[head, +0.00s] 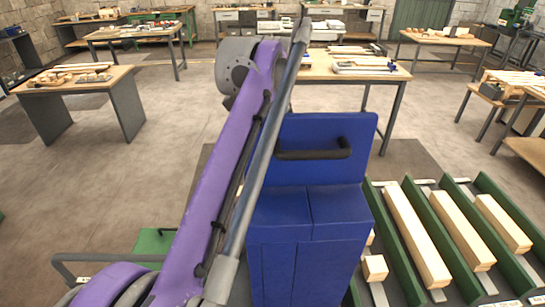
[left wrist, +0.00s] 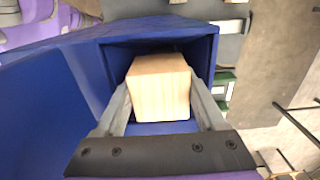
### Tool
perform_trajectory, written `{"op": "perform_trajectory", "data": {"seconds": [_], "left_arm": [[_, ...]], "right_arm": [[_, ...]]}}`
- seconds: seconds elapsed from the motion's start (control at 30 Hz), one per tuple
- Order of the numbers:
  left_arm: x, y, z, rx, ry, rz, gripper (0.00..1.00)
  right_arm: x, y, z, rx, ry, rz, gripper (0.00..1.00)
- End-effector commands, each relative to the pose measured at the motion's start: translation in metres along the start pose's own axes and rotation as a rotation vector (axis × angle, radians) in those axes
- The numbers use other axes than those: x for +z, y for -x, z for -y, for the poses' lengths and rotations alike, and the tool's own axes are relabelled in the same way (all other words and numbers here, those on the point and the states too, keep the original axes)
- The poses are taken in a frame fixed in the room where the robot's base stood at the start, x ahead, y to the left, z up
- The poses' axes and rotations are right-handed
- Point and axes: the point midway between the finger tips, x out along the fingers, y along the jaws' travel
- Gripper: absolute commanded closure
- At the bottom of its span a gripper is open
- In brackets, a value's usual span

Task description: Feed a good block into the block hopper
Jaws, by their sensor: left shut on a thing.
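In the left wrist view my left gripper (left wrist: 160,98) is shut on a pale wooden block (left wrist: 160,78), with one grey finger on each side of it. The block is in front of the open mouth of a blue box (left wrist: 205,48), which looks like the block hopper. The box walls show around the block; I cannot tell how deep the block sits. In the head view a blue box with a black handle (head: 310,265) stands in the middle, partly behind my purple left arm. The left gripper and its block are hidden there. My right gripper is in neither view.
A green rack (head: 513,210) at the lower right holds long wooden beams (head: 415,235) in lanes. A short wooden block (head: 375,268) lies beside the blue box. Workbenches (head: 345,66) stand further back, with open floor (head: 130,160) at the left.

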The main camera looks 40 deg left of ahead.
Motion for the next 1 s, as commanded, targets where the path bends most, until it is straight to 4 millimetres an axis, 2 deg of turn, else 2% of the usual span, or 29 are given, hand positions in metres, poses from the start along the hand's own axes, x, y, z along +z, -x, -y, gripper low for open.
{"op": "perform_trajectory", "data": {"seconds": [0.33,0.37,0.5,0.63,0.73,1.0], "left_arm": [[0.000,-0.005,0.000,0.000,0.000,0.000,0.86],[0.000,-0.005,0.000,0.000,0.000,0.000,0.26],[0.000,-0.004,0.000,0.000,0.000,0.000,0.01],[0.000,-0.001,0.000,0.000,0.000,0.000,0.00],[0.000,0.011,0.001,-0.001,0.000,-0.001,0.00],[-0.001,0.067,0.001,-0.004,0.000,-0.002,0.00]], "right_arm": [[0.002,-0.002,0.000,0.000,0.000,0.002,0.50],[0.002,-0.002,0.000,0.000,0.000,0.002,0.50],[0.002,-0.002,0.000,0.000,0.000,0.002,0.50],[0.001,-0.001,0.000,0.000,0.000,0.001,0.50],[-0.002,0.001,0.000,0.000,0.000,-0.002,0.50],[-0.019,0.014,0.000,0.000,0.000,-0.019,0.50]]}}
